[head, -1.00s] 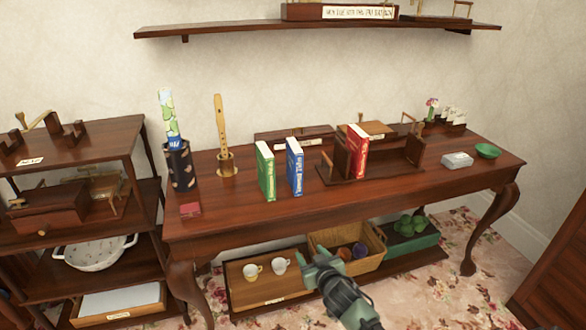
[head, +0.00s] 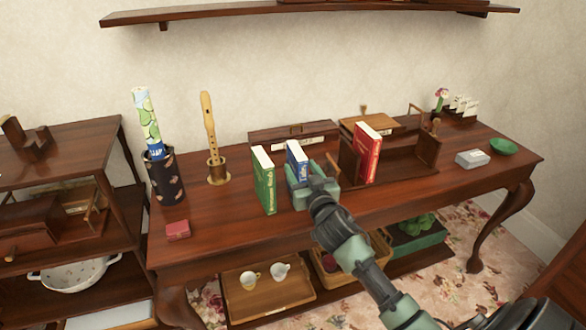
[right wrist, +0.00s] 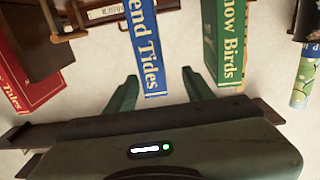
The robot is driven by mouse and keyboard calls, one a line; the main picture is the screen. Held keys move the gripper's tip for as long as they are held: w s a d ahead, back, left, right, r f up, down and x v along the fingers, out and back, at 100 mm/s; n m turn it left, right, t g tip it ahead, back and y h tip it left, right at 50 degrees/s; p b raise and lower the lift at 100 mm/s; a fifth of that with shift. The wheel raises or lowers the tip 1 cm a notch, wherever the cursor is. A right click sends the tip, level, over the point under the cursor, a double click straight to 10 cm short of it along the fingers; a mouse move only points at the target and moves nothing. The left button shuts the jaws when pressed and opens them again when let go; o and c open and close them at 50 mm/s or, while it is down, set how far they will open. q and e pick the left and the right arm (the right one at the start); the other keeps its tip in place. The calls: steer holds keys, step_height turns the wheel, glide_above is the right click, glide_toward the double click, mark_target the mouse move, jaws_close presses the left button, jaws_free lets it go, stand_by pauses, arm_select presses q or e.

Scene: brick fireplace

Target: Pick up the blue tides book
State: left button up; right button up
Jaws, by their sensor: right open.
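The blue tides book (head: 297,153) stands upright on the dark wooden table (head: 225,222). My right gripper (head: 311,172) is open in front of it and hides its lower part in the head view. In the right wrist view the blue spine (right wrist: 146,48), lettered "end Tides", lies between the lines of the two open fingers (right wrist: 160,84). I cannot tell whether the fingers touch the book. My left gripper is not in view.
A green book (head: 264,182), lettered "now Birds" in the wrist view, stands close left of the blue one. A red book (head: 367,154) stands in a wooden rack (head: 400,170) to the right. A recorder (head: 209,130) and a dark patterned holder (head: 163,178) stand further left.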

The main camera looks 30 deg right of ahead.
mark_target(296, 155)
steer(key=x, duration=0.2)
steer(key=shift+w+d+r, duration=0.2)
steer(key=shift+w+d, duration=0.1)
steer(key=x, duration=0.3)
steer(key=shift+w+d+f+p, duration=0.2)
steer(key=shift+w+d+p, duration=0.05)
steer(key=shift+d+p, duration=0.1)
steer(key=shift+w, duration=0.25)
steer(key=c, duration=1.1)
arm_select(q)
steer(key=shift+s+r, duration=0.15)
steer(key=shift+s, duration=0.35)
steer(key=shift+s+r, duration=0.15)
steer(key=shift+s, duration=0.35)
arm_select(e)
jaws_close()
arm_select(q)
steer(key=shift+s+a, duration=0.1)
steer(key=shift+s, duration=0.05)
arm_select(e)
steer(key=shift+r, duration=0.1)
